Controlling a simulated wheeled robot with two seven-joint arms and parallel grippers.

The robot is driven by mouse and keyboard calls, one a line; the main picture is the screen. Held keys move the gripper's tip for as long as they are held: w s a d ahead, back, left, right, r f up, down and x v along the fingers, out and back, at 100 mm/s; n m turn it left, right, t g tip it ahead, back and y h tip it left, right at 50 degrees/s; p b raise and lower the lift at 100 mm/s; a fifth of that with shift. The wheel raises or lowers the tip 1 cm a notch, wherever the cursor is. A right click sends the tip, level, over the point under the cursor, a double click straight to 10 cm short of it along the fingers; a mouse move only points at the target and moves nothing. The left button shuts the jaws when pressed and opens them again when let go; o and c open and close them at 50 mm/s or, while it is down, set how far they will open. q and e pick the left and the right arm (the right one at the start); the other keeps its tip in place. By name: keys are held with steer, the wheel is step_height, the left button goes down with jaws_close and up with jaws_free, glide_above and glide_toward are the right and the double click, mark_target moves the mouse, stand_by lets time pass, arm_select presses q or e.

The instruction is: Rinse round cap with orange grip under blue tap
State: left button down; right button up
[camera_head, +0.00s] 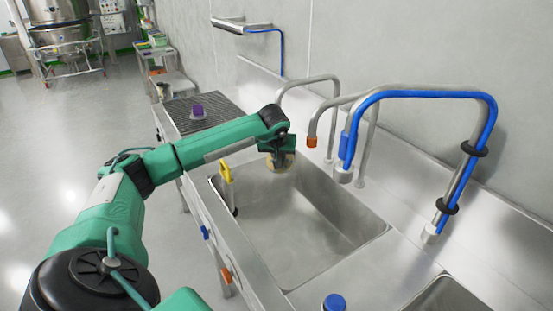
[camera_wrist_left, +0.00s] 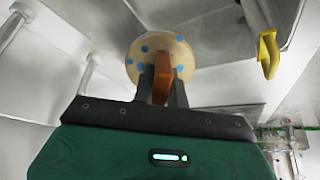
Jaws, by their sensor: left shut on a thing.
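My left gripper (camera_head: 279,153) is shut on the round cap (camera_head: 282,165), which is tan and hangs over the far left part of the sink basin. In the left wrist view, the cap (camera_wrist_left: 161,52) carries several blue spots, and its orange grip (camera_wrist_left: 161,80) is between my fingers. The blue tap (camera_head: 470,150) arches over from the right with a blue hose, and its outlet (camera_head: 344,168) is to the right of the cap, apart from it. No water is visible at the outlet. My right gripper is out of view.
A tap with an orange tip (camera_head: 312,141) and a plain grey tap (camera_head: 300,82) stand behind the basin. A yellow-handled item (camera_head: 227,175) is at the basin's left edge. A purple item (camera_head: 197,111) sits on the dark drain grid. The basin floor (camera_head: 310,240) looks clear.

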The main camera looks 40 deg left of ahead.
arm_select(q)
steer(key=shift+a, duration=0.1)
stand_by(0.3)
steer(key=shift+s+a, duration=0.3)
steer(key=shift+a, duration=0.05)
steer(key=shift+w+d, duration=0.1)
steer(key=shift+w+d, duration=0.25)
steer(key=shift+d, duration=0.15)
steer(key=s+d, duration=0.4)
steer(key=s, duration=0.2)
steer(key=shift+s+d, duration=0.15)
steer(key=shift+s, duration=0.25)
stand_by(0.5)
steer(key=shift+r, duration=0.1)
stand_by(1.1)
